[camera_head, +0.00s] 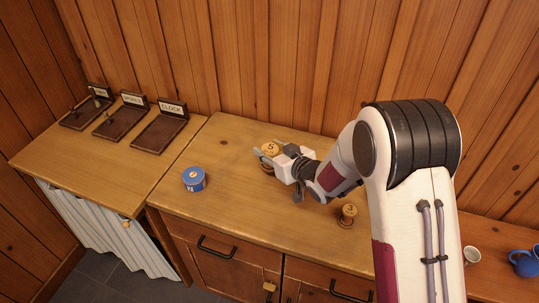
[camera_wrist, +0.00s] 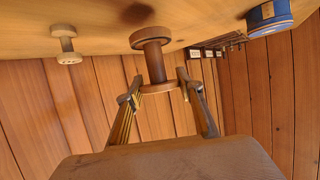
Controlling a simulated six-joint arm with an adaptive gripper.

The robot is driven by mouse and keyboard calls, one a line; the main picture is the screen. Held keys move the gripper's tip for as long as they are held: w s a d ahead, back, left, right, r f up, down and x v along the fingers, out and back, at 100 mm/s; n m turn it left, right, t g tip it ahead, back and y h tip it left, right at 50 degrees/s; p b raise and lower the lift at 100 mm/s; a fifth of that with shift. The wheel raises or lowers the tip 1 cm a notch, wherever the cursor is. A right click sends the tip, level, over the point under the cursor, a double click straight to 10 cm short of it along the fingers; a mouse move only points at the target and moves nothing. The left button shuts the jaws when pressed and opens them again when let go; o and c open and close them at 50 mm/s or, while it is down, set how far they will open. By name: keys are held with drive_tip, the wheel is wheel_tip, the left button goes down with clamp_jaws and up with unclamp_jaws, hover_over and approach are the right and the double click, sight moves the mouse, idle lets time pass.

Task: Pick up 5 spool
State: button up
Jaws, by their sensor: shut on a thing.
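A wooden spool marked 5 (camera_head: 270,147) is at my gripper (camera_head: 272,158) in the head view, near the middle of the counter. In the wrist view, which is tilted over, the same spool (camera_wrist: 154,62) has its near flange between the fingertips of my gripper (camera_wrist: 165,88). The gripper is shut on it. The spool's far flange is clear of the fingers. I cannot tell whether it touches the counter. Another wooden spool, marked 3 (camera_head: 348,212), stands upright at the right of the counter, partly beside my arm. A second spool (camera_wrist: 65,45) shows at left in the wrist view.
A blue round tin (camera_head: 195,180) stands on the counter to the left. Dark wooden stands with labels, one reading CLOCK (camera_head: 160,132), are on the left table (camera_head: 85,160). A white mug (camera_head: 471,256) and a blue jug (camera_head: 524,263) are at lower right. A plank wall rises behind.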

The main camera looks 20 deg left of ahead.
sight(270, 148)
drive_tip(key=shift+r, duration=3.35)
